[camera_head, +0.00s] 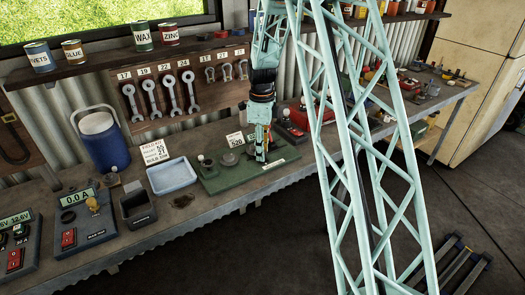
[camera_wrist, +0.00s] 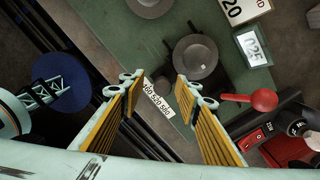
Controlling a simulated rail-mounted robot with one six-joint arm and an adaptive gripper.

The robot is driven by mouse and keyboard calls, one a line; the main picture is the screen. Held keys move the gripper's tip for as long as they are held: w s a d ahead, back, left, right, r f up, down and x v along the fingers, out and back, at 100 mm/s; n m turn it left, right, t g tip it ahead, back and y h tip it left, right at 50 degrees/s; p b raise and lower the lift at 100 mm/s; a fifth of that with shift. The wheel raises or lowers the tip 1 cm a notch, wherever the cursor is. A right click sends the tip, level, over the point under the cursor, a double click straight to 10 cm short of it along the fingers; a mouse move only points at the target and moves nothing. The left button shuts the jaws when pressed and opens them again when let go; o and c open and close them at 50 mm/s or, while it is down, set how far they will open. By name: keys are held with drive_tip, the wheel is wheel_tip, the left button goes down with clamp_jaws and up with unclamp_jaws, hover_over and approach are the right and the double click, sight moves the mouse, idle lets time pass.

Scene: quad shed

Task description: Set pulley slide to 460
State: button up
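A green board (camera_head: 245,177) lies on the bench in the head view, with a grey round pulley part (camera_head: 207,166) at its left end. In the wrist view the green board (camera_wrist: 120,35) carries a grey round knob or pulley (camera_wrist: 195,56) beyond my fingertips. A white strip with small numbers (camera_wrist: 158,103) shows between my fingers; its digits are hard to read. A small display (camera_wrist: 254,46) is beside it, its digits turned and unclear. My gripper (camera_head: 262,155) points down over the board's right part.
A red ball lever (camera_wrist: 263,100) stands close to my right finger in the wrist view. A card (camera_head: 235,139) stands behind the board. A blue tray (camera_head: 172,175), dark bin (camera_head: 137,206) and blue jug (camera_head: 103,140) are at left. Wrenches (camera_head: 152,98) hang behind.

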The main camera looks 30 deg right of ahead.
drive_tip(key=shift+d+r, duration=0.1)
drive_tip(key=shift+r, duration=0.05)
drive_tip(key=shift+r, duration=0.5)
wheel_tip(320, 180, up, 11)
drive_tip(key=shift+f, duration=0.15)
idle(0.5)
idle(0.4)
